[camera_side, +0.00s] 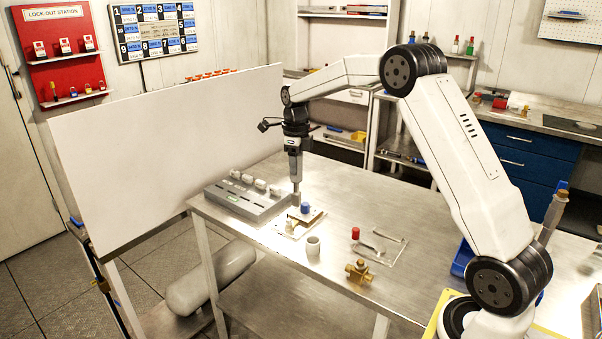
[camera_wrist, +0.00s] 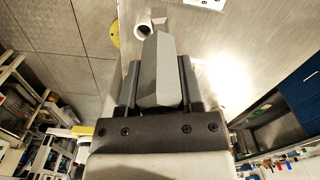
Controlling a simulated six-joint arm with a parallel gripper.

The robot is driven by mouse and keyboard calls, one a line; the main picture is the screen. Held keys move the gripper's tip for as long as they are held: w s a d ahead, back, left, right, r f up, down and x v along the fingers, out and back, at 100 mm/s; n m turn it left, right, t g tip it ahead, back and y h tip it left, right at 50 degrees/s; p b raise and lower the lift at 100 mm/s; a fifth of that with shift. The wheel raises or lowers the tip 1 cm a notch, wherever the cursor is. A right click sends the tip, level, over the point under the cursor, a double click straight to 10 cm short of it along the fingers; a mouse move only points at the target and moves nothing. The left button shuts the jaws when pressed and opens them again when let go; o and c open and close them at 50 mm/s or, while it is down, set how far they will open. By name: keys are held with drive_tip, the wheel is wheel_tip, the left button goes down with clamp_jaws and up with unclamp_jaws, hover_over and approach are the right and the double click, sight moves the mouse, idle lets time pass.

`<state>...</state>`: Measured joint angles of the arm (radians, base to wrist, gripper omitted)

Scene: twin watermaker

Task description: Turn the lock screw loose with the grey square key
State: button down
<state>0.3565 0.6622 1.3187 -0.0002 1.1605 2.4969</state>
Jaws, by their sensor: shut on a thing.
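My gripper (camera_side: 296,181) points straight down over the table, left of its middle. In the wrist view its two dark fingers (camera_wrist: 160,88) are shut on the grey square key (camera_wrist: 157,58), a thick grey block with a tapered end. In the side view the key (camera_side: 296,198) hangs below the fingers, close to a small pale plate (camera_side: 291,232) with a blue knob (camera_side: 306,207). I cannot tell whether the key touches anything there. The lock screw cannot be made out; the key may hide it.
A grey block with several pale knobs (camera_side: 240,196) stands left of my gripper. A light grey cup (camera_side: 313,246), a brass fitting (camera_side: 358,272), a red-capped piece (camera_side: 355,233) and a thin frame (camera_side: 384,248) lie nearer. A large white panel (camera_side: 165,150) stands behind.

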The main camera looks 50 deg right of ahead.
drive_tip(key=shift+w+d+f+m, duration=0.15)
drive_tip(key=shift+w+f+m, duration=0.2)
drive_tip(key=shift+w+m, duration=0.25)
drive_tip(key=shift+w+d+f+m, duration=0.1)
drive_tip(key=shift+w+f+m, duration=0.2)
drive_tip(key=shift+w+m, duration=0.3)
drive_tip(key=shift+w+d+f+m, duration=0.15)
drive_tip(key=shift+w+f+m, duration=0.2)
drive_tip(key=shift+w+m, duration=0.2)
drive_tip(key=shift+f, duration=0.15)
drive_tip(key=shift+f, duration=2.9)
drive_tip(key=shift+n, duration=0.25)
drive_tip(key=n, duration=1.8)
drive_tip(key=shift+n, duration=0.4)
idle(0.5)
drive_tip(key=shift+m, duration=0.4)
